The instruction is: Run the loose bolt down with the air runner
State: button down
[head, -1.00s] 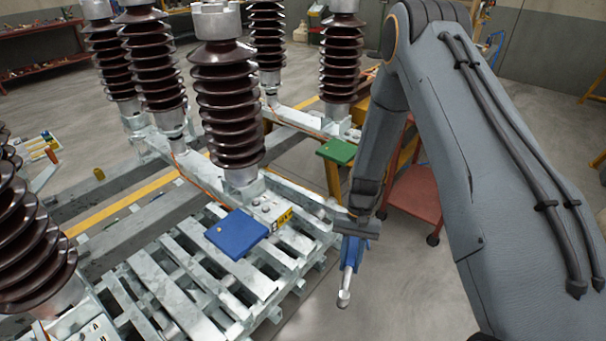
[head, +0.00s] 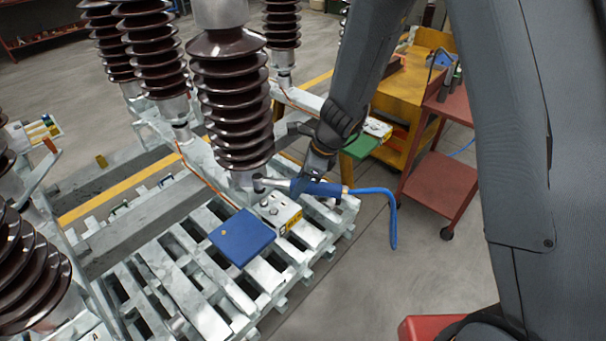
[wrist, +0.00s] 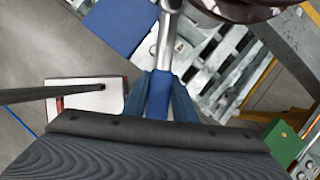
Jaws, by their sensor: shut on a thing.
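My gripper (head: 318,176) is shut on the blue handle of the air runner (head: 328,189). The runner lies about level, with its silver head (head: 270,183) pointing left to the foot of the front middle insulator (head: 232,110). A dark socket (head: 259,184) shows at the head, close to the insulator's base flange. I cannot tell whether it sits on a bolt, and I cannot pick out the loose bolt. In the wrist view the blue handle (wrist: 158,95) is between my fingers, and the silver neck (wrist: 167,35) runs up toward the insulator.
A blue plate (head: 241,237) and a small block with a yellow label (head: 282,212) lie beside the insulator foot on the slatted pale frame (head: 190,290). A blue hose (head: 393,225) hangs from the runner. A red cart (head: 440,185) stands right, with open floor before it.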

jog(key=shift+w+f, duration=0.1)
jog(key=shift+w, duration=0.1)
jog(key=shift+w+d+f+b, duration=0.1)
jog(key=shift+d+f+b, duration=0.05)
jog(key=shift+f+b, duration=0.4)
jog(key=shift+w+d+f+b, duration=0.15)
jog(key=shift+f+b, duration=0.15)
jog(key=shift+b, duration=0.3)
jog(key=shift+s+f+b, duration=0.15)
jog(key=shift+f+b, duration=0.75)
jog(key=shift+b, duration=0.05)
jog(key=shift+a, duration=0.15)
jog(key=shift+s+f+b, duration=0.1)
jog(key=shift+f+b, duration=1.1)
jog(key=shift+f, duration=0.3)
dwell(2.3)
jog(key=shift+r, duration=0.1)
jog(key=shift+r+p, duration=3.45)
jog(key=shift+p, duration=0.35)
